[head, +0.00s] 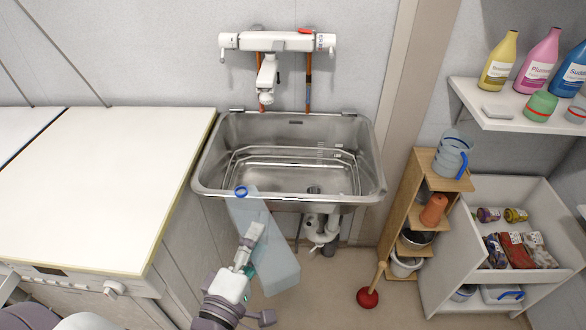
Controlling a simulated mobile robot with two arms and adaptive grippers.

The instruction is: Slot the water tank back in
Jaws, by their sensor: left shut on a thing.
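The water tank (275,263) is a translucent pale blue, flat container with a blue cap (241,191) at its upper end. It is tilted in front of the basin's front left edge, with its cap end overlapping the rim in the picture; I cannot tell whether they touch. My left gripper (253,236) reaches up from below and is shut on the tank near its left side. The gripper hides part of the tank. I cannot make out the slot for the tank. My right gripper does not show.
A steel washtub basin (212,186) with a wire rack stands against the wall under a white tap (267,75). A white-topped cabinet (100,185) is left. A wooden shelf (392,215), a red plunger (368,298) and an open white drawer unit (560,205) are right.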

